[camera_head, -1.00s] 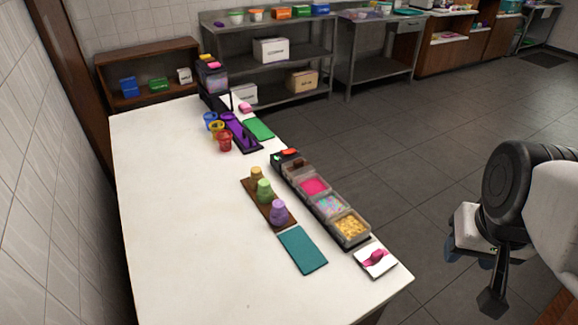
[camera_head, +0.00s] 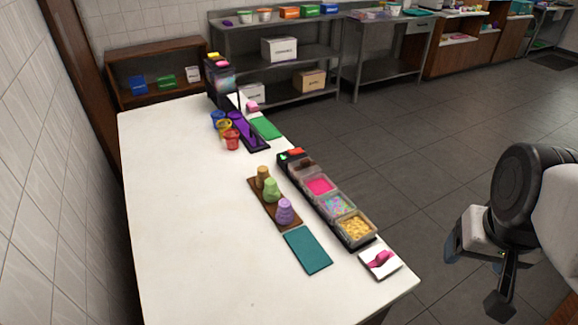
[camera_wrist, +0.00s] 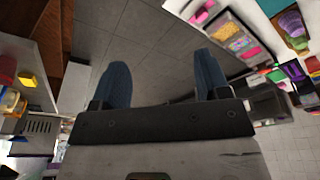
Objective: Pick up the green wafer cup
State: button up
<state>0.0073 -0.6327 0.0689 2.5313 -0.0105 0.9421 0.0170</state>
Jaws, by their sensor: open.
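The green wafer cup (camera_head: 271,190) stands on a brown wooden board (camera_head: 289,226) on the white table. It is the middle of three cups in a row, between a brown cup (camera_head: 263,176) and a purple cup (camera_head: 285,211). In the head view my gripper (camera_head: 503,300) hangs over the floor to the right, well apart from the table and the cups. In the wrist view my gripper (camera_wrist: 162,88) shows two blue fingers spread wide with only floor between them. The purple cup also shows in the wrist view (camera_wrist: 291,24).
A black rack of topping bins (camera_head: 354,229) runs along the table's right edge beside the cup board. A teal mat (camera_head: 308,250) and a white tile with a pink item (camera_head: 380,262) lie near the front. The table's left side is clear.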

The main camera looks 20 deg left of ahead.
jog(key=w+a+n, duration=0.2)
jog(key=w+a, duration=0.5)
jog(key=w, duration=0.3)
jog(key=n+g, duration=0.3)
jog(key=n, duration=0.4)
send_over(272, 182)
notch_tip(272, 182, down, 14)
jog(key=shift+d+r, duration=0.1)
jog(key=shift+d, duration=0.05)
jog(key=shift+a, duration=0.25)
jog(key=shift+f, duration=0.2)
jog(key=shift+f, duration=1.25)
